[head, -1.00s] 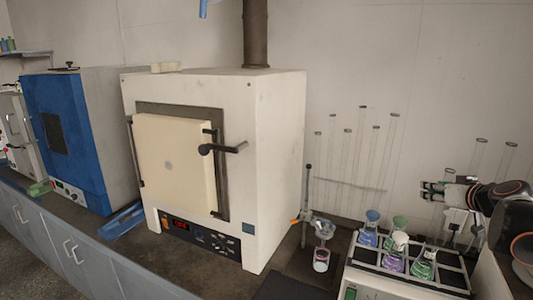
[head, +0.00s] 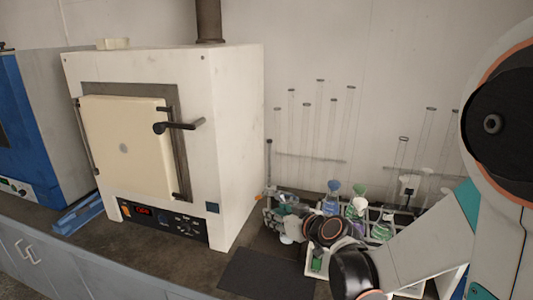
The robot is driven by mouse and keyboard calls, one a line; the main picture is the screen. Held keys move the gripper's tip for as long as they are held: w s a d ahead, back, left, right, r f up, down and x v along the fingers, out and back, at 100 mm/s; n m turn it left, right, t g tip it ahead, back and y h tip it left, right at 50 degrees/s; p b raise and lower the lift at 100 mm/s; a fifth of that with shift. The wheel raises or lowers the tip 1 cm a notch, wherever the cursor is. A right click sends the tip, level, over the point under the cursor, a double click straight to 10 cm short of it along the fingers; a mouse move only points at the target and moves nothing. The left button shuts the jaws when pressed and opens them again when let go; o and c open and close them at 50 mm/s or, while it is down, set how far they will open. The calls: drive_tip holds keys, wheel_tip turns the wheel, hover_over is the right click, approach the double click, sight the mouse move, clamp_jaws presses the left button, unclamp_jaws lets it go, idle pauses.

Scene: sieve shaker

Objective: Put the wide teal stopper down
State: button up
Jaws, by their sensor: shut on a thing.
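My gripper (head: 272,212) is at the end of my arm, reaching left in front of the glassware, low over the bench beside the white furnace. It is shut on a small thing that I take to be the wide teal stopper. The stopper is too small and too covered by the fingers to make out its shape or tilt. A small pale rounded thing (head: 287,239) shows just below the gripper. I cannot tell whether it touches the gripper.
A white furnace (head: 236,150) stands left of the gripper. A dark mat (head: 265,274) lies bare on the bench in front. Flasks with a blue top (head: 333,187) and a green top (head: 359,190) stand behind my arm. Tall thin glass tubes (head: 320,115) rise behind.

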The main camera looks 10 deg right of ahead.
drive_tip(key=shift+d, duration=0.1)
drive_tip(key=d+r+m+h, duration=0.1)
drive_tip(key=d+r, duration=0.4)
drive_tip(key=d, duration=0.7)
drive_tip(key=s+d+r+m+h+p, duration=0.1)
drive_tip(key=d+r, duration=0.5)
drive_tip(key=d, duration=0.6)
drive_tip(key=s+d+r+m+h+p, duration=0.1)
drive_tip(key=d+r+m+h, duration=0.2)
drive_tip(key=d, duration=0.9)
wheel_tip(320, 180, up, 3)
drive_tip(key=shift+d+f+h, duration=0.2)
drive_tip(key=shift+d+h, duration=0.2)
drive_tip(key=shift+h, duration=0.1)
drive_tip(key=shift+t, duration=0.3)
wheel_tip(320, 180, down, 20)
drive_tip(key=b, duration=0.6)
drive_tip(key=shift+r, duration=0.15)
drive_tip(key=shift+f+b, duration=0.25)
drive_tip(key=shift+b, duration=0.25)
drive_tip(key=o, duration=0.9)
drive_tip(key=shift+r, duration=0.1)
drive_tip(key=shift+c, duration=0.2)
